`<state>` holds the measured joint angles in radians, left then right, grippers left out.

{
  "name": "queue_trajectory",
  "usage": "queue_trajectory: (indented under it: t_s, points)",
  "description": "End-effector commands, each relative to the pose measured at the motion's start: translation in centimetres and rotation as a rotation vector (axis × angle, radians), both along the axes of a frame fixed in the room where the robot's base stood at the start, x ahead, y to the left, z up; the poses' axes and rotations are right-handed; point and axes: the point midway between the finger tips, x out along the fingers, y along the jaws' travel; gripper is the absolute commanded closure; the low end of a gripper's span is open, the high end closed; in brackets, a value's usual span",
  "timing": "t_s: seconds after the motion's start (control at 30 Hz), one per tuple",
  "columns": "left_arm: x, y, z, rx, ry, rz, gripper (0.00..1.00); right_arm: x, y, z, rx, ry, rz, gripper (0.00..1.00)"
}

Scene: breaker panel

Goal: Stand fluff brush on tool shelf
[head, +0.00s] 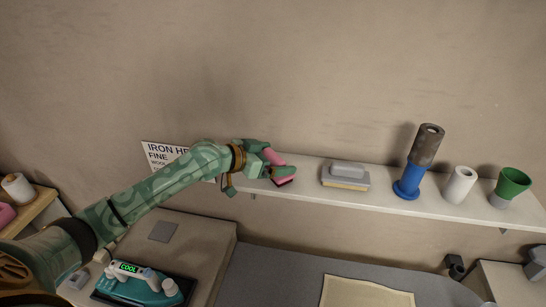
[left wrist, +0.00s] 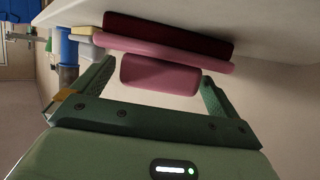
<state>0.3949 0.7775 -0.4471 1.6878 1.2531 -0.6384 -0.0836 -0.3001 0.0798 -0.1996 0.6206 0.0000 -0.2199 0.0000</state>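The fluff brush (head: 284,181) is pink with a dark red bristle side, at the left part of the tool shelf (head: 400,202). In the left wrist view the brush (left wrist: 165,46) has its bristle side toward the pale shelf surface (left wrist: 255,18) and appears to rest on it. My left gripper (head: 270,160) is at the brush. Its fingers stand apart on either side of the pink handle, with narrow gaps showing in the left wrist view (left wrist: 158,76). The gripper hides part of the brush in the head view. My right gripper is not in view.
Right of the brush on the shelf stand a grey-and-tan block (head: 346,176), a blue-based brown cylinder (head: 416,165), a white roll (head: 460,185) and a green cup (head: 513,183). A wall sign (head: 160,153) is behind my arm. A teal iron (head: 145,285) sits below, left.

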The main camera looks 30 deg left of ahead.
Motion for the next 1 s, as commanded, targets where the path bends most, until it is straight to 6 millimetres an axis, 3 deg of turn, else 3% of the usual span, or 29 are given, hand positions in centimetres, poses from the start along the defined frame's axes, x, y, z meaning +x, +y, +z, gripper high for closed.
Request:
queue_trajectory:
  t_s: [0.27, 0.7, 1.0]
  points:
    - [-0.1, 0.1, 0.5, 0.001, -0.002, 0.001, 0.01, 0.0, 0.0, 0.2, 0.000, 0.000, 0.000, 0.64]
    - [-7.6, 4.4, 3.6, 0.007, 0.004, -0.004, 0.01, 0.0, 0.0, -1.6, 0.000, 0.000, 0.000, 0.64]
    - [-9.5, 5.5, 4.8, 0.001, 0.001, -0.002, 0.01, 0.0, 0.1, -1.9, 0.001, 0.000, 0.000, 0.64]
